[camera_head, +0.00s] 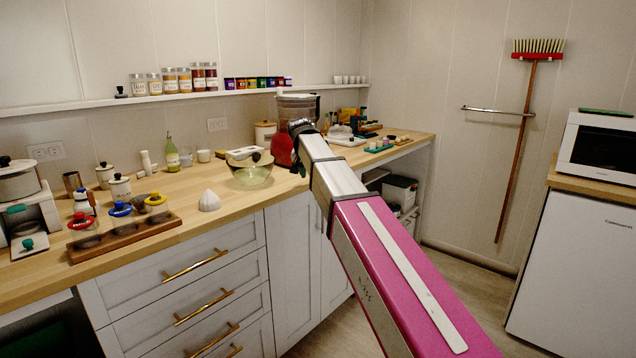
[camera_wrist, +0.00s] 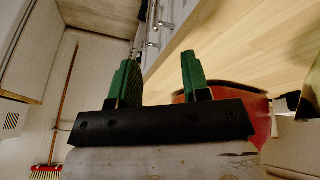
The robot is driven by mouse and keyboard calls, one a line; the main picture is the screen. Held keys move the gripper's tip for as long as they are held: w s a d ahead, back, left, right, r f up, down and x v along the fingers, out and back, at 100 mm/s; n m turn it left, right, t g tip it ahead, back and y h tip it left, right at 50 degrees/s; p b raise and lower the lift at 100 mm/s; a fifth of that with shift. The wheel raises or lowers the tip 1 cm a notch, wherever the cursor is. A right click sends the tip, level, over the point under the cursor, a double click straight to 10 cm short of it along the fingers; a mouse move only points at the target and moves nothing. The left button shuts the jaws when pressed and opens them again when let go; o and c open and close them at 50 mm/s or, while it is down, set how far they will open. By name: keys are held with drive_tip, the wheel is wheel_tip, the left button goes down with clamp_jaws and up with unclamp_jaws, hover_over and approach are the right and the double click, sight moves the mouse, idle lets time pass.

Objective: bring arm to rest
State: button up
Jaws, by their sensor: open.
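My gripper (camera_wrist: 160,58) shows in the wrist view with its two green fingers apart and nothing between them. The wooden counter (camera_head: 225,190) lies beside and behind the arm's far end. It also shows in the wrist view (camera_wrist: 250,45), to the right of the fingers. A red appliance (camera_head: 283,150) stands on the counter close to the arm's far end; whether they touch I cannot tell.
A wooden tray (camera_head: 125,236) lies further left. A white fridge (camera_head: 575,265) with a microwave (camera_head: 598,148) stands right. A broom (camera_head: 517,150) hangs on the wall. The floor between is clear.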

drive_tip(key=s+d+f+g, duration=0.1)
drive_tip(key=s+d+f, duration=0.6)
drive_tip(key=f, duration=0.6)
drive_tip(key=s+d+f+n+g+y, duration=0.1)
drive_tip(key=s+d+f, duration=0.6)
drive_tip(key=s+f, duration=0.4)
drive_tip(key=s+d+f+n+g+y, duration=0.1)
drive_tip(key=s+d+f, duration=0.6)
drive_tip(key=f, duration=0.7)
drive_tip(key=s, duration=0.2)
drive_tip(key=shift+s+d+f+g, duration=0.3)
drive_tip(key=shift+s+d+f, duration=0.05)
drive_tip(key=shift+s+d, duration=0.05)
